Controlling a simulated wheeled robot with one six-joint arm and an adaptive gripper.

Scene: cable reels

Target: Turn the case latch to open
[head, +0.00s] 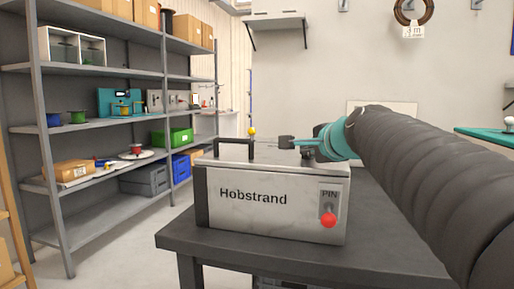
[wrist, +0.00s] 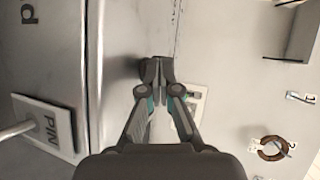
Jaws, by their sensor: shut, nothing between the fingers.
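The grey metal case (head: 262,204), marked Hobstrand, stands on a dark table. Its front carries a PIN plate (head: 329,194) with a short lever ending in a red knob (head: 328,220), which hangs low. In the wrist view the PIN plate (wrist: 48,128) and part of the lever (wrist: 17,129) are at the left; the knob is out of frame. A black handle (head: 235,142) is on the lid. My gripper (head: 287,142) is shut and empty, above the lid near its right part, apart from the PIN lever. Its fingertips (wrist: 158,70) are together in the wrist view. Whether they touch the lid cannot be told.
A yellow ball (head: 252,131) shows behind the case's handle. Grey shelves (head: 110,122) with boxes and reels stand at the left. Bare table top (head: 390,235) lies right of the case, under my arm. A green-topped table (head: 490,135) is at the far right.

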